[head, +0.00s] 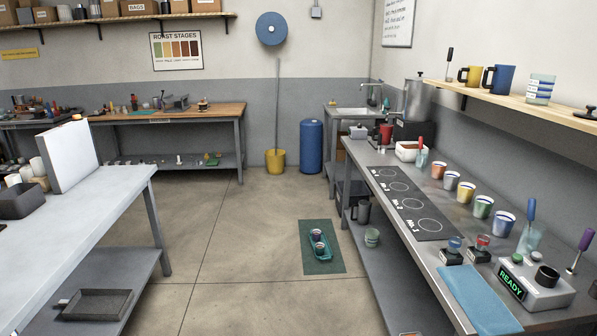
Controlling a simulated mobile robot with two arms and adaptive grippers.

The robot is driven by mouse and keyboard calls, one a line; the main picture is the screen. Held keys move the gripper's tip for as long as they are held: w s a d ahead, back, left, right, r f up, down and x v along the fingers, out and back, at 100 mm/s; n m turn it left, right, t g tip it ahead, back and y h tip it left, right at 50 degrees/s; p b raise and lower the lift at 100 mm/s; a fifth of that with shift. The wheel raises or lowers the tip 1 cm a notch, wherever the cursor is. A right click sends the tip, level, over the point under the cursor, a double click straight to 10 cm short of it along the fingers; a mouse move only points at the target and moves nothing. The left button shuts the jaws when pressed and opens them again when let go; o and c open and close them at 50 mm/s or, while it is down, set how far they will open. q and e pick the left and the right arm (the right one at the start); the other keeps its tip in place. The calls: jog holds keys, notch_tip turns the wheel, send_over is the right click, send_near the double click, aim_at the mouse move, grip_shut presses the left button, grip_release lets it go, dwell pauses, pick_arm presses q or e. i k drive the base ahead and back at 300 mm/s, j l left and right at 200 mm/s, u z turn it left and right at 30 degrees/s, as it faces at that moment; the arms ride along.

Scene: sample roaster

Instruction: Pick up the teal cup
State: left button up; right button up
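No cup stands out as plainly teal. A teal tray (324,256) on the floor holds two small dark cups. A blue-striped cup (540,89) with a pale teal rim is on the wall shelf. Neither of my grippers is in view.
The right steel counter (398,252) also carries a black marked panel (409,201), a blue cloth (479,299) and a box reading READY (536,286). A dark green mat (322,268) lies on the floor. A left table (75,200) stands opposite, with open floor between.

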aim_at(319, 246)
jog(key=i, duration=2)
jog(key=i+z, duration=0.2)
jog(key=i, duration=0.3)
jog(key=i+j+z, duration=0.15)
jog(key=i, duration=0.35)
jog(key=i+j+z, duration=0.2)
jog(key=i, duration=0.25)
jog(key=i+j+z, duration=0.15)
jog(key=i+j, duration=0.15)
jog(key=i, duration=0.2)
jog(key=i+j+z, duration=0.3)
jog(key=i+j, duration=0.1)
